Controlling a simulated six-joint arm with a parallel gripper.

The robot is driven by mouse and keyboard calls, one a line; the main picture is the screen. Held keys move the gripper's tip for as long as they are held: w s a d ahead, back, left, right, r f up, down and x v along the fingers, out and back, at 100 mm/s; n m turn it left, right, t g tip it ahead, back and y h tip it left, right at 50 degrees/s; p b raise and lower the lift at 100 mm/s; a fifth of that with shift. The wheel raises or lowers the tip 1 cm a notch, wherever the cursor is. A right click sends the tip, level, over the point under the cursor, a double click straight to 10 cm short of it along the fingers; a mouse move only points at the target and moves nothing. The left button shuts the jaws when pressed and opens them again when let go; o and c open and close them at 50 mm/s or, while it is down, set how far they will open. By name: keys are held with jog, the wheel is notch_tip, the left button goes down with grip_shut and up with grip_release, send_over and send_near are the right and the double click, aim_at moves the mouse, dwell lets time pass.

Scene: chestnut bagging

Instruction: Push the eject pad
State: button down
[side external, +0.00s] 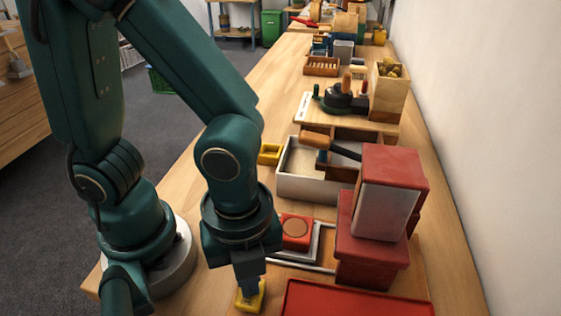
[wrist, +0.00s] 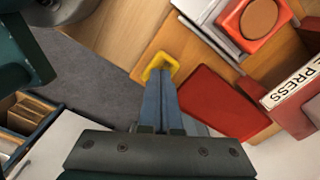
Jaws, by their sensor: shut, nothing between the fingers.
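A small yellow-rimmed pad (side external: 247,304), which looks like the eject pad, sits on the bench near the front. It also shows in the wrist view (wrist: 174,62). My gripper (side external: 249,287) points down over it with the fingers shut and empty. In the wrist view, my fingertips (wrist: 161,76) line up within the yellow rim. The fingers hide the pad's middle, and I cannot tell whether they touch it.
A red press (side external: 390,165) stands to the right. A white-walled bin (side external: 305,187) stands behind.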

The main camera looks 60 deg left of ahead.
jog(key=shift+f, duration=0.35)
jog(key=shift+r, duration=1)
notch_tip(320, 180, up, 6)
jog(key=w+a+r+n+t, duration=0.2)
jog(key=a+n, duration=0.3)
jog(key=n, duration=0.5)
jog(key=w+a+r+n+t, duration=0.2)
jog(key=a+n, duration=0.4)
jog(key=n, duration=0.5)
jog(key=shift+w+a+t, duration=0.2)
jog(key=shift+w+t, duration=0.25)
jog(key=shift+t, duration=0.35)
